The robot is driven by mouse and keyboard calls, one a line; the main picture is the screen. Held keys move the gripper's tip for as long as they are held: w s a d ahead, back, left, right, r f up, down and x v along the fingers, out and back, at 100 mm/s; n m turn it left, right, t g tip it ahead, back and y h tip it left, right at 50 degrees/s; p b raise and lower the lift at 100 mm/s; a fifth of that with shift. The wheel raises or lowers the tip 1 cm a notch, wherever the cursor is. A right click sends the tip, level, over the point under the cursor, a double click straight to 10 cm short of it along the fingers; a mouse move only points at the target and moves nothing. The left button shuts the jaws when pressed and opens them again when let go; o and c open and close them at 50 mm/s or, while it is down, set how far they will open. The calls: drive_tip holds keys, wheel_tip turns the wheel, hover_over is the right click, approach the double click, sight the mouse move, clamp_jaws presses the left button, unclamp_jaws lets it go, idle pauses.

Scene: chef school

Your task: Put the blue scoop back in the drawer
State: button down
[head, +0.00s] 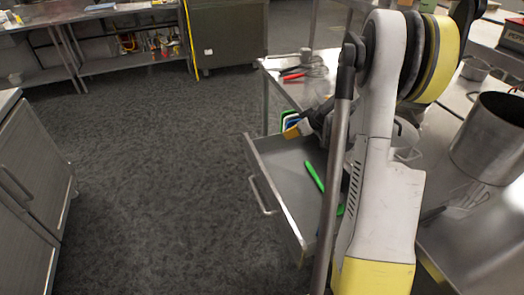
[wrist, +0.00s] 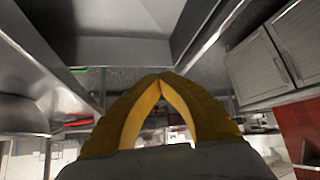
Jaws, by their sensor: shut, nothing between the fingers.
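The drawer (head: 274,191) is pulled open under the steel table, its handle towards the floor. A green utensil (head: 314,175) lies inside it. My arm hides the drawer's right part, so I cannot make out the blue scoop for certain. A small blue patch shows low in the drawer beside my arm, too little to identify. My gripper (head: 292,132) is at the drawer's far end, by the table corner. In the wrist view its yellow fingers (wrist: 160,80) meet at the tips with nothing between them. Green, blue and white edges show just behind the gripper in the head view.
A red-handled tool (head: 293,76) lies on the table's far corner. A large steel pot (head: 489,138) stands on the table at right. Cabinets (head: 32,185) stand at left, with open dark floor (head: 150,170) between. A shelved bench (head: 110,66) is at the back.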

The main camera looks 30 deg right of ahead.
drive_tip(key=s+a+r, duration=0.2)
drive_tip(key=a+r, duration=0.2)
drive_tip(key=a, duration=0.3)
drive_tip(key=s+a+r+g, duration=0.1)
drive_tip(key=s+a+r, duration=0.2)
drive_tip(key=a+r, duration=0.3)
drive_tip(key=s+a+r, duration=0.2)
drive_tip(key=a+r, duration=0.1)
drive_tip(key=a, duration=0.6)
drive_tip(key=s+a+r+m+h, duration=0.1)
drive_tip(key=s+a+r, duration=0.1)
drive_tip(key=s+a, duration=0.5)
drive_tip(key=shift+s+a+g, duration=0.3)
drive_tip(key=shift+s+a, duration=0.05)
drive_tip(key=shift+s, duration=0.3)
drive_tip(key=c, duration=2.1)
unclamp_jaws()
drive_tip(key=shift+m, duration=0.4)
drive_tip(key=s+a, duration=0.1)
drive_tip(key=s, duration=0.1)
drive_tip(key=s+a, duration=0.1)
drive_tip(key=s, duration=0.1)
drive_tip(key=s+a+f, duration=0.1)
drive_tip(key=s, duration=0.2)
drive_tip(key=shift+a, duration=0.35)
drive_tip(key=shift+c, duration=0.2)
drive_tip(key=o, duration=0.6)
drive_tip(key=shift+s, duration=0.15)
drive_tip(key=shift+c, duration=0.2)
drive_tip(key=o, duration=0.4)
